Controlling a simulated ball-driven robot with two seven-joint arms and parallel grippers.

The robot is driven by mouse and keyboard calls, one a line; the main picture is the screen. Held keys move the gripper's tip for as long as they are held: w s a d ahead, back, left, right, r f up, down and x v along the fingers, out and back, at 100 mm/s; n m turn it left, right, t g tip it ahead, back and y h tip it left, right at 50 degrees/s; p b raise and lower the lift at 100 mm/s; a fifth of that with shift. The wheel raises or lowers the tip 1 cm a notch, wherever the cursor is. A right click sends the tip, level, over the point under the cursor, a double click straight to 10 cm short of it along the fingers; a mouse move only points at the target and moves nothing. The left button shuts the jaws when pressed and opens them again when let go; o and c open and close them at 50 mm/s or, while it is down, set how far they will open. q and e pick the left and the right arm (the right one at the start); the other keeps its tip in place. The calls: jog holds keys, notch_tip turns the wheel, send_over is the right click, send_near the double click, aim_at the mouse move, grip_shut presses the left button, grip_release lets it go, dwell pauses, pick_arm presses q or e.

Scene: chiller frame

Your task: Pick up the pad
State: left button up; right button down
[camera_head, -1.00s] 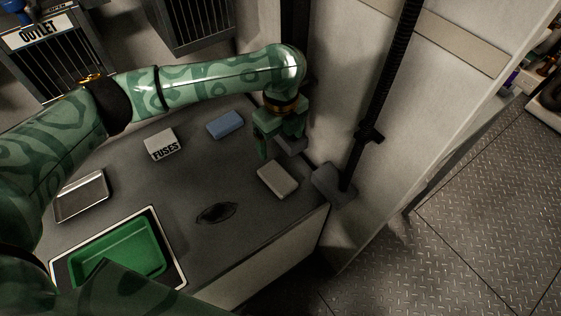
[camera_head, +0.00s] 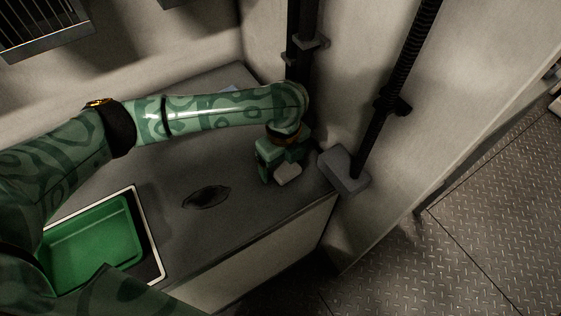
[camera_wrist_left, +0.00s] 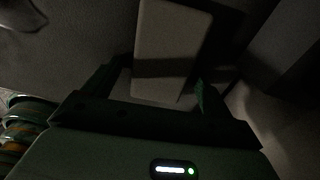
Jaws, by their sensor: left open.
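The pale grey pad (camera_head: 288,174) lies on the dark worktop near its right front corner, partly hidden under my left gripper (camera_head: 278,166). In the left wrist view the pad (camera_wrist_left: 171,40) stretches away from the gripper, with its near end between the two fingers. My left gripper (camera_wrist_left: 154,88) is open, one finger on each side of the pad with a gap showing. A dark shadow band crosses the pad. My right gripper is not in view.
A green tray (camera_head: 133,220) in a white-edged frame is at the worktop's left front. A dark oval recess (camera_head: 206,196) lies between tray and pad. A wall with a dark vertical pole and grey foot block (camera_head: 344,168) stands just right of the gripper.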

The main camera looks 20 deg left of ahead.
pick_arm(q)
jog(key=c, duration=1.1)
jog(key=shift+o, duration=0.2)
jog(key=shift+r, duration=0.1)
